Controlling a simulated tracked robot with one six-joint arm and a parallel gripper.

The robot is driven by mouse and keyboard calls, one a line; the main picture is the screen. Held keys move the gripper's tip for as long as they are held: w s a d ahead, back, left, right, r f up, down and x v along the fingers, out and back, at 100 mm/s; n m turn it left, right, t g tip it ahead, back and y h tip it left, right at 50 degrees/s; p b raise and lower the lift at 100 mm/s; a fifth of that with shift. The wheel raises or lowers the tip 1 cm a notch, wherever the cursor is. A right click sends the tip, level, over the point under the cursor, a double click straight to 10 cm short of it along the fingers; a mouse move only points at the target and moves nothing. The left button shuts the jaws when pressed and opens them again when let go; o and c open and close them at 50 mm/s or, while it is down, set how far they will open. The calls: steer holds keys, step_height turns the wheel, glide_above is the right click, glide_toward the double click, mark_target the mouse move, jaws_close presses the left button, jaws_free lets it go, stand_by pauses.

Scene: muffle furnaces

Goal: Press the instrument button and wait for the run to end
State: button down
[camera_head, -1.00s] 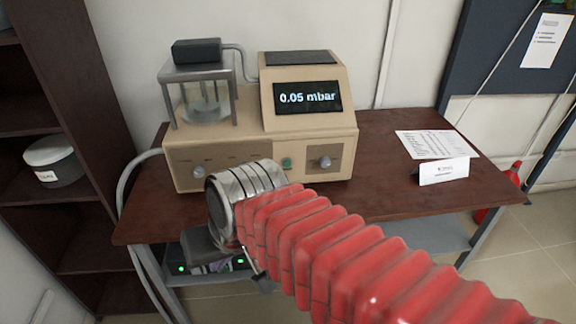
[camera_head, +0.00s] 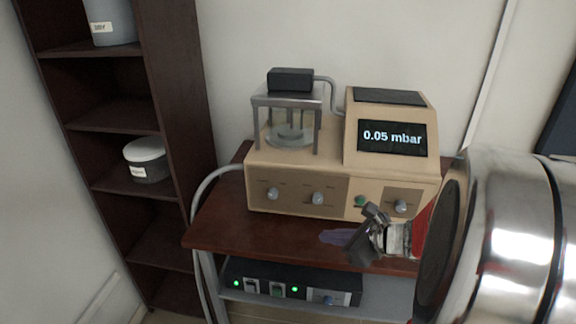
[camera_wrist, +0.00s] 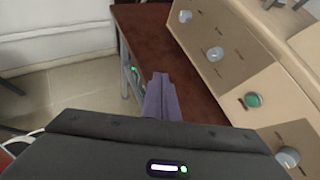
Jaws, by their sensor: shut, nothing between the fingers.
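The beige instrument (camera_head: 300,160) stands on the brown table (camera_head: 225,221). Its display (camera_head: 391,137) reads 0.05 mbar. A green round button (camera_head: 360,201) sits on its front panel between grey knobs; the button also shows in the wrist view (camera_wrist: 253,100). My gripper (camera_head: 326,237) is in front of the panel, below and left of the button in the head view. Its purplish fingers (camera_wrist: 158,84) are shut and empty, over the table edge area in the wrist view. They look apart from the button, which is unobstructed in both views.
A glass chamber (camera_head: 291,127) stands on the instrument's left side. A black box (camera_head: 319,291) with green lights is on the lower shelf. A dark shelf unit (camera_head: 113,118) with lidded containers stands at left. A hose (camera_head: 202,194) runs at the table's left end.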

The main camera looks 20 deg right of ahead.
mark_target(360, 201)
steer(key=s+d+f+m+t+h, duration=0.1)
steer(key=d+f+m+t+h, duration=0.1)
steer(key=d+m, duration=0.5)
steer(key=d+h, duration=0.1)
steer(key=d, duration=0.2)
steer(key=shift+s+d+f+m, duration=0.15)
steer(key=shift+s+d+m, duration=0.05)
steer(key=shift+d+m, duration=0.1)
steer(key=shift+w, duration=0.15)
steer(key=w+d, duration=0.4)
steer(key=w, duration=0.3)
steer(key=shift+d, duration=0.4)
steer(key=shift+w, duration=0.1)
stand_by(1.3)
steer(key=shift+w+d, duration=0.25)
steer(key=shift+w, duration=0.05)
steer(key=shift+w+d, duration=0.25)
steer(key=shift+w, duration=0.15)
stand_by(1.0)
steer(key=shift+s, duration=0.15)
steer(key=shift+s+a, duration=0.5)
steer(key=shift+s, duration=0.1)
